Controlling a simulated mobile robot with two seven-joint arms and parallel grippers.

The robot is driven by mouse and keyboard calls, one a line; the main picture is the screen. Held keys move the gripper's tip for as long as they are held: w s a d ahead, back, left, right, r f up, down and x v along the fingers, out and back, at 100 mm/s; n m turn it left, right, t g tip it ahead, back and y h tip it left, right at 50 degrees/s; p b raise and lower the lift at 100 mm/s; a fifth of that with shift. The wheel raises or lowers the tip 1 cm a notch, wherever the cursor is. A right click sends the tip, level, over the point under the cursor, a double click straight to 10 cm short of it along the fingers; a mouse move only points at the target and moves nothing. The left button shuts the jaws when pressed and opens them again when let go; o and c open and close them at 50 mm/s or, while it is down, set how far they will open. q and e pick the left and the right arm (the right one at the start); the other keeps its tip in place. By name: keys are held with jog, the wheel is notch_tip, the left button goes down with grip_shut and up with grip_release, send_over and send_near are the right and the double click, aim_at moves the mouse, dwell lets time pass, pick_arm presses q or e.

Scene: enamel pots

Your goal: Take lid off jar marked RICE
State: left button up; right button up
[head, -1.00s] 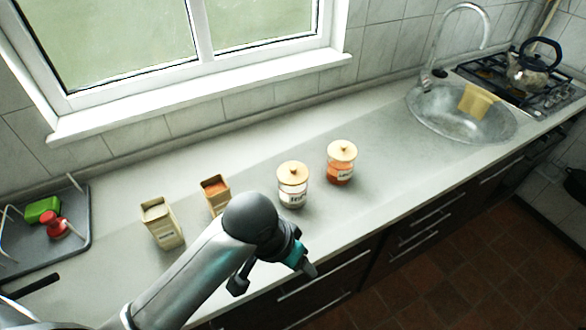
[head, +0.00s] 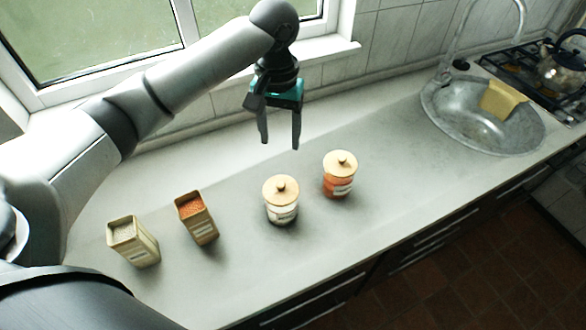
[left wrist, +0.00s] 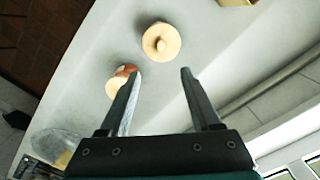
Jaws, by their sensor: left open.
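A glass jar (head: 282,213) with pale contents and a white label stands upright mid-counter. Its label is too small to read surely now. A round wooden lid (head: 280,187) with a knob sits on it; this lid also shows in the left wrist view (left wrist: 161,42). A second jar (head: 338,186) with orange contents and a similar lid stands to its right; it shows in the left wrist view (left wrist: 122,80) too. My left gripper (head: 280,143) is open and empty, fingers pointing down, above the counter and behind the pale jar in the picture. My right gripper is not in view.
Two open tins, one pale (head: 133,243) and one with reddish contents (head: 197,219), stand left of the jars. The counter between jars and sink is clear.

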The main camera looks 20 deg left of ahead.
pick_arm(q)
send_over(280, 184)
jog(key=f, duration=0.8)
jog(key=shift+s+d+f, duration=0.15)
jog(key=shift+s+f, duration=0.05)
jog(key=shift+w+f+b, duration=0.15)
jog(key=shift+f+b, duration=0.05)
jog(key=shift+f, duration=1.45)
jog(key=shift+w+f+b, duration=0.1)
jog(key=shift+f+b, duration=0.05)
jog(key=shift+f, duration=1.45)
grip_shut()
